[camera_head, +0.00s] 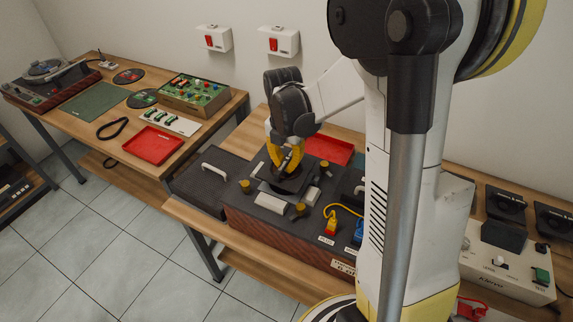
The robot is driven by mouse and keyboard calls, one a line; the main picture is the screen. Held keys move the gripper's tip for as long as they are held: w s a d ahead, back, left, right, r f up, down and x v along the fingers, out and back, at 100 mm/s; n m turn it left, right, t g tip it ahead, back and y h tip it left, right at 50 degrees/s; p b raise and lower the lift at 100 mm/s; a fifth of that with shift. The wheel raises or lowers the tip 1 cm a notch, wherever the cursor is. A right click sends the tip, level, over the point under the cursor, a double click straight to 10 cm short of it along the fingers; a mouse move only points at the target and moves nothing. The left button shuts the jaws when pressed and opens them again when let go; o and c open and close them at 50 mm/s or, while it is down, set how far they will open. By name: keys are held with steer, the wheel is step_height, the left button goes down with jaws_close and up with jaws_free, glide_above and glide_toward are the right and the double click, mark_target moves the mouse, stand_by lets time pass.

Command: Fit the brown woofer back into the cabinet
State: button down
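The speaker cabinet (245,212) lies on the wooden bench, with a dark grey top and reddish-brown sides. My gripper (286,170) has yellow fingers and points down over the middle of the cabinet top. A dark round part (290,184), which may be the woofer, shows just under the fingertips. I cannot make out its brown colour, or whether it is seated, tilted or held. My fingers and wrist hide part of it. Brass-coloured knobs (245,186) and pale blocks (272,202) stand around it on the cabinet top.
A dark lidded case (198,185) sits left of the cabinet. A red tray (330,150) lies behind it. My arm hides the bench's middle right. Another bench (195,145) stands left.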

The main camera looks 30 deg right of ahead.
steer(key=shift+f+b, duration=1.95)
steer(key=shift+f, duration=0.5)
steer(key=c, duration=1.5)
jaws_free()
steer(key=shift+c, duration=0.2)
step_height(320, 180, up, 12)
steer(key=shift+w+a+r, duration=0.1)
steer(key=shift+w+a, duration=0.05)
step_height(320, 180, up, 8)
steer(key=p, duration=0.6)
